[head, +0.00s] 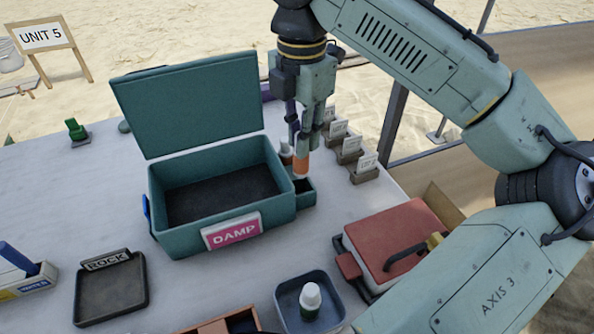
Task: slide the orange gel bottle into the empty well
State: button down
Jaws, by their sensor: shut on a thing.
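My gripper (303,146) points down beside the right wall of the teal box and is shut on the orange gel bottle (301,165). The bottle is upright, its upper part between the fingers. Its lower end is at or just above a small dark teal holder (307,197) against the box's right side. An open dark well shows at the holder's near end; I cannot tell whether the bottle has entered any well. Another bottle (286,150) with a white body and dark band stands just left of the gripper, partly hidden.
The open teal box (180,236) marked DAMP is close on the left, its lid raised. Card holders (362,172) stand in a row to the right. A red case (395,232), a tray (283,311) with a white-capped bottle and a ROCK tray (140,300) lie nearer.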

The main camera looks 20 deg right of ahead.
aim_at(301, 166)
jog(key=shift+f, duration=3.55)
jog(key=shift+f, duration=0.15)
jog(key=c, duration=1.5)
grip_release()
jog(key=shift+c, duration=0.2)
notch_tip(301, 166, up, 12)
jog(key=shift+r, duration=0.2)
